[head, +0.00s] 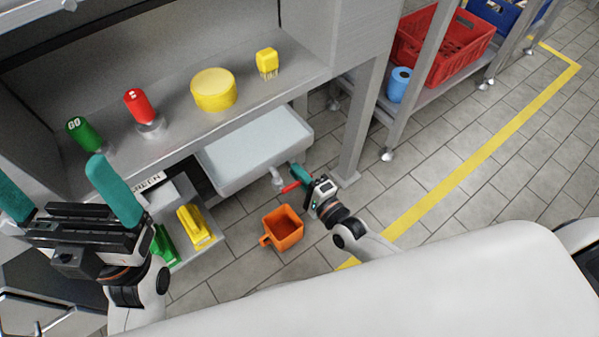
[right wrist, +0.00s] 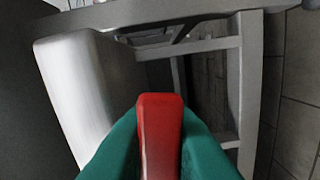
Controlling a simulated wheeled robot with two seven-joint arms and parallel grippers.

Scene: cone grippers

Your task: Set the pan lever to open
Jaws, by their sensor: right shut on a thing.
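The pan (head: 258,150) is a grey tray-like basin under the metal bench, with a drain pipe (head: 277,177) at its front right. The red lever (head: 290,187) sticks out beside that pipe. My right gripper (head: 302,178) is at the lever, and its teal fingers are shut on it. In the right wrist view the red lever (right wrist: 160,130) stands between the two teal fingers, with the pan's pale side (right wrist: 72,95) to the left. The lever's pivot is hidden. My left gripper (head: 62,190) is open and empty at the left, its teal fingers wide apart.
An orange square container (head: 283,229) stands on the floor below the lever. On the bench are a green GO bottle (head: 83,134), a red bottle (head: 140,106), a yellow round (head: 213,90) and a yellow brush (head: 267,63). A bench leg (head: 356,135) rises close to my right gripper.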

